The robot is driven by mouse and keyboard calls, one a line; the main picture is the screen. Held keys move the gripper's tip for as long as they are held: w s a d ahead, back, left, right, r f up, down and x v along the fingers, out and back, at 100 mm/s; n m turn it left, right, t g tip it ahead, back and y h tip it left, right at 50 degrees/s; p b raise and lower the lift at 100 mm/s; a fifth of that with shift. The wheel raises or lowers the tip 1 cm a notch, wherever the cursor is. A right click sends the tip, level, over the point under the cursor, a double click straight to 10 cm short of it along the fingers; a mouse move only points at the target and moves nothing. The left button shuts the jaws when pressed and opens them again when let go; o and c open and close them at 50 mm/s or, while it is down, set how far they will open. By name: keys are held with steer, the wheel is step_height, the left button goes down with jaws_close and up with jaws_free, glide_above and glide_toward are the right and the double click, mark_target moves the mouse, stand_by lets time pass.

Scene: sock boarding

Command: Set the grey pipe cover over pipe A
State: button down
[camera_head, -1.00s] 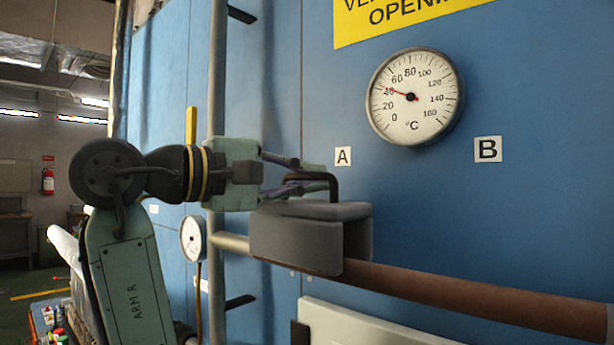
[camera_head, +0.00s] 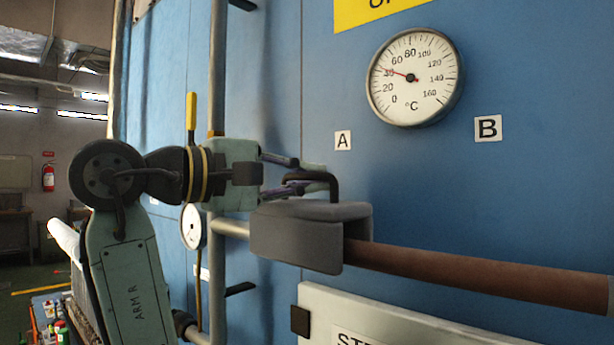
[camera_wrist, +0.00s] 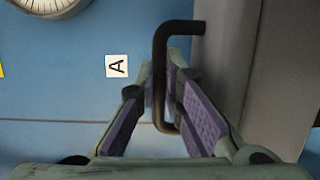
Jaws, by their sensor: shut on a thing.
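The grey pipe cover (camera_head: 300,236) is an upside-down trough with a black bent handle on top. My gripper (camera_head: 318,178) is shut on the handle, which also shows between the purple finger pads in the wrist view (camera_wrist: 160,85). The brown pipe (camera_head: 470,274) runs across the blue wall. The cover straddles it below the label A (camera_head: 343,140): the front wall hides the pipe and the rear wall shows behind it. Pipe shows on both sides of the cover. A gap appears under the cover's top; contact cannot be told. In the wrist view the cover (camera_wrist: 285,75) is at right.
A vertical pipe (camera_head: 217,80) and a small gauge (camera_head: 193,227) are at left. A pale panel (camera_head: 390,325) sits below the pipe.

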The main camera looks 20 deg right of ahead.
steer(key=shift+f+b, duration=0.8)
steer(key=shift+f, duration=0.3)
steer(key=c, duration=1.6)
jaws_free()
steer(key=shift+c, duration=0.2)
steer(key=shift+a, duration=0.1)
steer(key=v, duration=1.2)
steer(key=shift+r, duration=0.2)
